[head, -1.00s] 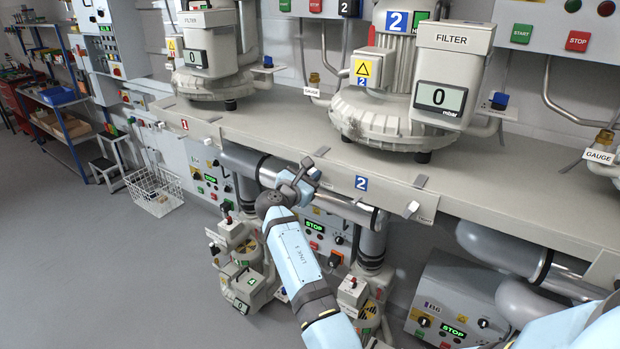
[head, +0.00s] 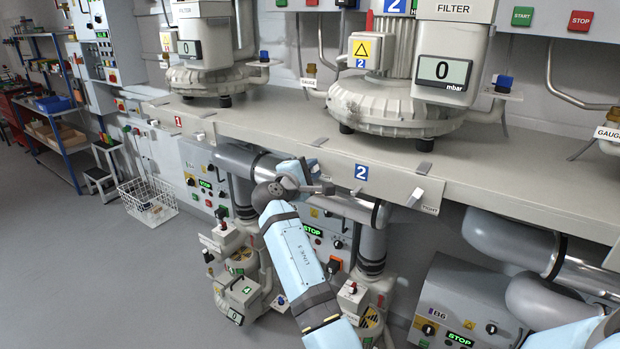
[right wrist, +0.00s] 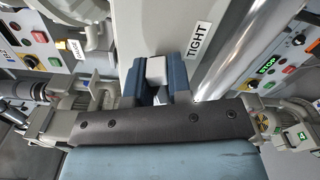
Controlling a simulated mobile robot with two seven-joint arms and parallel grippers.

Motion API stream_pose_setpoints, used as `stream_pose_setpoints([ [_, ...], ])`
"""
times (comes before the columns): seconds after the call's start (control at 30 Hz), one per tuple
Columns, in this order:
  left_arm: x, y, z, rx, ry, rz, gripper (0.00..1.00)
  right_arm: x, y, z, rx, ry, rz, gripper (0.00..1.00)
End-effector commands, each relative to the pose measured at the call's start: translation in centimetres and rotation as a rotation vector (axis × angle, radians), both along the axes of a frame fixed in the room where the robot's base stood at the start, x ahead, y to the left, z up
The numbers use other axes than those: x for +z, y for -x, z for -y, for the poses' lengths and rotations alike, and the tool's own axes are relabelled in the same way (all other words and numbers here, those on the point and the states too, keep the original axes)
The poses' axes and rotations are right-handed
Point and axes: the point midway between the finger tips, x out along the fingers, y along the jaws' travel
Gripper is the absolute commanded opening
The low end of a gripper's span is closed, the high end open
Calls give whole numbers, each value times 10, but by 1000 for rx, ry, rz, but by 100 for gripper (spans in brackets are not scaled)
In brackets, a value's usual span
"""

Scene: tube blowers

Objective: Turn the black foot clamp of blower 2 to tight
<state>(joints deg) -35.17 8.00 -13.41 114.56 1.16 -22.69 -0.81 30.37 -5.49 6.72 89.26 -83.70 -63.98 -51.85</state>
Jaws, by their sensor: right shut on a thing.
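Blower 2 (head: 385,115) stands on the bench; its blue number 2 plate (head: 361,172) is on the bench's front panel. My right gripper (head: 312,168) is at this panel, left of the plate, below a grey clamp piece (head: 320,141) on the bench top. In the right wrist view, its two blue fingers (right wrist: 156,82) are shut on a pale grey block (right wrist: 156,69), which looks like a clamp handle. A TIGHT label (right wrist: 200,40) is to the right of the fingers. My left gripper is not in view.
Another grey clamp handle (head: 415,197) hangs at the panel's right, beside a TIGHT label (head: 430,210). Pipes (head: 350,205) and a control box (head: 460,305) are below the bench. Open floor (head: 110,270) lies to the left, with a white wire basket (head: 150,205).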

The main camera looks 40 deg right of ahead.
Motion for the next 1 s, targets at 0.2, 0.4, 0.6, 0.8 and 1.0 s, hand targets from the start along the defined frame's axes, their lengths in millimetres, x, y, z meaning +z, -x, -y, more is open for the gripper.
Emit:
stream_pose_setpoints([
  [0.2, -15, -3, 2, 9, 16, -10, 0, -4, 0, 1, 0, -62, 157, 0],
  [0.4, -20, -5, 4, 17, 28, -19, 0, -4, 1, 1, 0, -103, 256, 0],
  [0.6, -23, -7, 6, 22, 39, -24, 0, -3, 0, 1, 0, -127, 312, 0],
  [0.8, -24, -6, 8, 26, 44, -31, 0, -2, 0, 1, 1, -135, 331, 0],
  [1.0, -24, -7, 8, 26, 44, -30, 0, -2, 0, 1, 1, -135, 333, 0],
])
